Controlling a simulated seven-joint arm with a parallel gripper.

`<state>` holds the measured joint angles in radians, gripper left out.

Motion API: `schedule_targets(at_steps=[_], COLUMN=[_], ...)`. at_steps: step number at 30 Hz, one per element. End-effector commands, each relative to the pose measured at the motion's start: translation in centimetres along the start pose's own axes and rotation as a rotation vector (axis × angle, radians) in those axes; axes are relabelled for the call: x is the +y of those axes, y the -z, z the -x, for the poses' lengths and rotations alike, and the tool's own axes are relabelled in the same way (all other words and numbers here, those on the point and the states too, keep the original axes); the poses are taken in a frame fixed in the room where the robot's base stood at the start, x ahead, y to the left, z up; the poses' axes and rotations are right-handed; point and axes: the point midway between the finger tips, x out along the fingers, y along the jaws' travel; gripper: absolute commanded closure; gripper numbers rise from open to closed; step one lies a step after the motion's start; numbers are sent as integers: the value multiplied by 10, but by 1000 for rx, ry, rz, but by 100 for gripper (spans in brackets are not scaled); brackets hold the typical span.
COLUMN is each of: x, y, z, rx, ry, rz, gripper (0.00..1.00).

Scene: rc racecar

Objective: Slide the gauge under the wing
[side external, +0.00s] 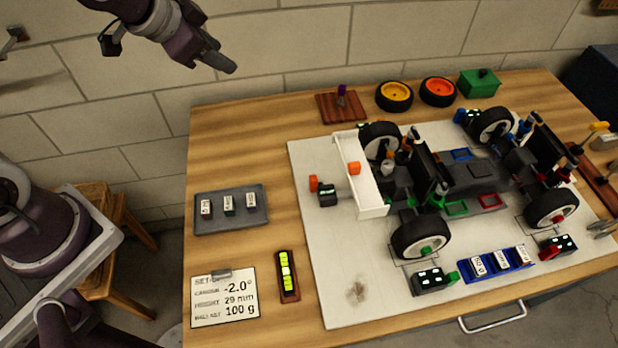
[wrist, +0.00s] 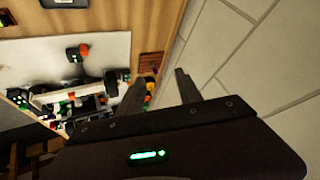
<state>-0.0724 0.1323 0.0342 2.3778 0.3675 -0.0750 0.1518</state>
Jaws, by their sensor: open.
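The white rear wing (side external: 372,188) of the car spans the left end of the chassis. A small black block with a lit green display (side external: 328,194), apparently the gauge, stands on the white board just left of the wing, apart from it. An orange piece (side external: 313,184) is at its left end. In the wrist view the block (wrist: 73,54) is on the board, and the wing (wrist: 60,91) shows below it. My gripper (side external: 228,66) is raised at the upper left, far from both. Its fingers (wrist: 160,76) are apart with nothing between them.
A grey tray (side external: 200,222) with labelled blocks, a yellow level (side external: 287,275) and a set-up card (side external: 225,297) reading 29 mm height lie left of the board. Wood is bare at the back left.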

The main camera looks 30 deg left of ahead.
Motion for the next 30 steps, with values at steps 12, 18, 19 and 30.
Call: schedule_targets(at_steps=[12,18,19,30], x=[151,186,188,220], y=[-76,-104,-104,-72], z=[-181,-174,-174,-214], rx=[450,583,591,599], ry=[-463,-556,-559,-562], rz=[-159,-56,-50,-47], gripper=[58,58,58,58])
